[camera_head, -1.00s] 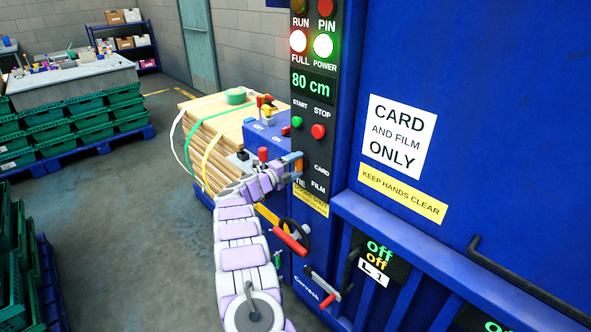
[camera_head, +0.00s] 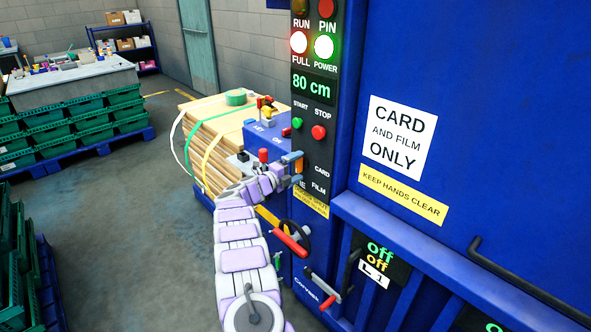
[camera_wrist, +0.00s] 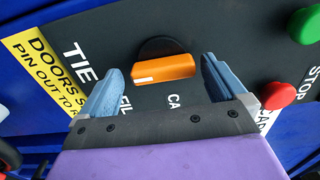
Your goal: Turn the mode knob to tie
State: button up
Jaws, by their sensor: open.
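The mode knob (camera_wrist: 164,69) is an orange bar on a black round base, set in the dark control panel (camera_wrist: 215,35). A white mark shows at its left end in the wrist view. The "TIE" label (camera_wrist: 77,60) lies to the left of the knob there; the "FILM" and "CARD" labels are partly hidden by my gripper. My gripper (camera_wrist: 160,76) is open, with one blue-grey finger on each side of the knob and visible gaps to both ends. In the head view my gripper (camera_head: 293,164) is at the lower panel and hides most of the knob.
The red stop button (camera_wrist: 277,95) and green start button (camera_wrist: 304,26) are to the right in the wrist view. A strapped stack of boards (camera_head: 213,125) stands left of the blue machine.

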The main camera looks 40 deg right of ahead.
jog(key=s+a+p, duration=0.1)
jog(key=a+p, duration=0.2)
jog(key=a, duration=1.4)
jog(key=shift+s+a, duration=0.15)
jog(key=shift+a, duration=0.1)
